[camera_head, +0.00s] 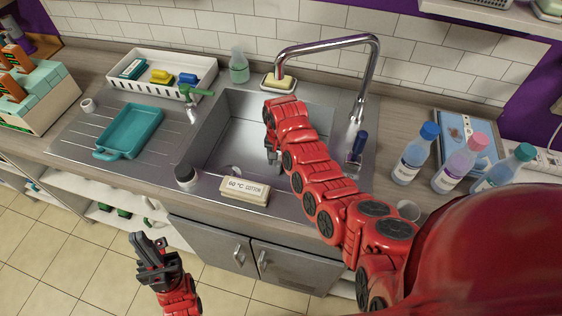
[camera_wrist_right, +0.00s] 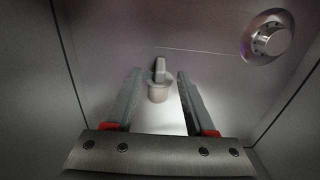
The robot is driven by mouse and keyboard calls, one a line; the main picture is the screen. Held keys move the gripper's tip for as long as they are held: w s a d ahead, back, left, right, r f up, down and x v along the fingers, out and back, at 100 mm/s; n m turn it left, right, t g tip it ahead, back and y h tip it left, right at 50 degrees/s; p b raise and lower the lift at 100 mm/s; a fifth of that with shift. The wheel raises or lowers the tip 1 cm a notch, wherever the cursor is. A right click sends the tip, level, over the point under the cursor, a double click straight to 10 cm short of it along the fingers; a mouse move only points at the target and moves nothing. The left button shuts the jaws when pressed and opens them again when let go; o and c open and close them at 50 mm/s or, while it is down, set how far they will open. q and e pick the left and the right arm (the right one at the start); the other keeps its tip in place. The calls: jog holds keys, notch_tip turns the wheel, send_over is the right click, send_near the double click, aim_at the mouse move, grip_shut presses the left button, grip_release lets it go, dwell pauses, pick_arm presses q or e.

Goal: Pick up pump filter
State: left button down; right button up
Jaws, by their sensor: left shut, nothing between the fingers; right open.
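In the right wrist view, a small pale cup-shaped piece with a grey upright tab, apparently the pump filter (camera_wrist_right: 158,92), sits on the sink floor. My right gripper (camera_wrist_right: 158,85) is open around the line of the filter, with one finger to each side in the picture; I cannot tell whether they are level with it. In the head view, my right gripper (camera_head: 273,156) reaches down into the metal sink (camera_head: 225,135), and the filter cannot be made out there. My left gripper (camera_head: 152,256) is shut and empty, low in front of the counter.
A round drain fitting (camera_wrist_right: 270,38) is near the filter. The sink walls stand close around my right gripper. A tall faucet (camera_head: 368,70) arches over the sink. Several bottles (camera_head: 415,155) stand right.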

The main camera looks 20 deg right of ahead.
aim_at(278, 167)
jog(key=f, duration=0.3)
jog(key=shift+w, duration=0.2)
jog(key=shift+s+f, duration=0.1)
jog(key=shift+f, duration=0.75)
grip_shut()
